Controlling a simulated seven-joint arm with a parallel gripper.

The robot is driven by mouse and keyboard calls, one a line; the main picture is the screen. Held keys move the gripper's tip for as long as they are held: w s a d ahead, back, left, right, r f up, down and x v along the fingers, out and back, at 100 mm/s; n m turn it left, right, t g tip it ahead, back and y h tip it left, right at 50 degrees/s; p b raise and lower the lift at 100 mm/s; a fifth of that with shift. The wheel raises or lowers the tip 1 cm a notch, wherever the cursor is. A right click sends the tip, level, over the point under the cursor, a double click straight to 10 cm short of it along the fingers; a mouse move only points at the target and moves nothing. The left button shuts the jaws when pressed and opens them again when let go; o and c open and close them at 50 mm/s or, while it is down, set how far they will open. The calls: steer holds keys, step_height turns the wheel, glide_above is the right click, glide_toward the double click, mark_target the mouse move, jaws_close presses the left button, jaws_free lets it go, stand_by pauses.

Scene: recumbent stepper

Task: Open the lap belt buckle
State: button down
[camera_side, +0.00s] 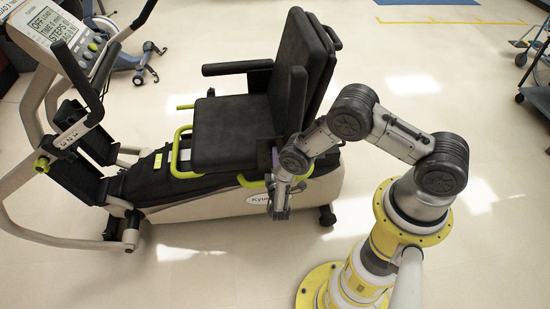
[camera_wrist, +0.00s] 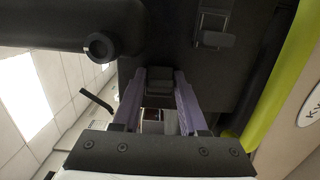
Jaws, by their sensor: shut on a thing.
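In the wrist view my gripper (camera_wrist: 162,76) has its two purple fingers on either side of a small dark block (camera_wrist: 160,87), and they are shut on it. The block looks like the lap belt buckle on the dark seat side; its face is too dark to show a button or latch. In the side view my gripper (camera_side: 275,157) is at the near side of the black seat (camera_side: 225,130), low beside the cushion, mostly covered by my wrist. The buckle cannot be made out there.
A grey bracket or latch piece (camera_wrist: 216,38) lies right of the fingers. A yellow-green bar (camera_wrist: 275,95) runs along the right. A black armrest tube (camera_wrist: 60,28) is at upper left. The stepper's console (camera_side: 65,35) stands far left. Floor in front is clear.

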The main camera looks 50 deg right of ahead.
steer(key=n+t+y, duration=0.2)
steer(key=t+y, duration=0.1)
steer(key=shift+s+d+n, duration=0.35)
steer(key=shift+n, duration=0.05)
steer(key=c, duration=0.5)
jaws_free()
steer(key=shift+s+a, duration=0.1)
steer(key=shift+a, duration=0.05)
steer(key=shift+v, duration=6.8)
